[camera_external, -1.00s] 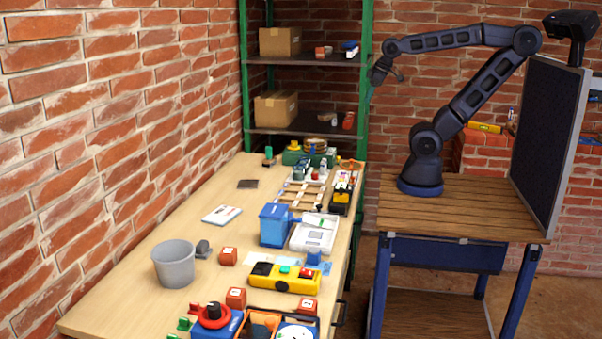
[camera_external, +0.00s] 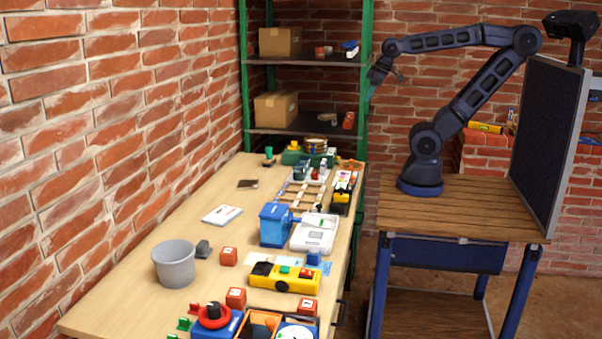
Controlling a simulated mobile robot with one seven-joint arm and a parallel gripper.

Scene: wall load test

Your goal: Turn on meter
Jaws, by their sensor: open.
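My gripper (camera_external: 385,78) hangs in the air at the end of my raised arm, in front of the green shelf rack and beyond the table's right edge. It is open and empty, touching nothing. A yellow device (camera_external: 285,278) with a green and a red button lies on the near part of the table. A white device (camera_external: 314,233) with a small panel lies behind it, beside a blue box (camera_external: 275,225). I cannot tell which of these is the meter, or whether anything is switched on. My gripper is far from both.
A grey bucket (camera_external: 174,265) and red cubes (camera_external: 228,257) stand on the wooden table (camera_external: 130,300). A blue box with a red ring (camera_external: 214,316) is at the front. Many small items crowd the table's far end. The green rack (camera_external: 367,60) rises behind.

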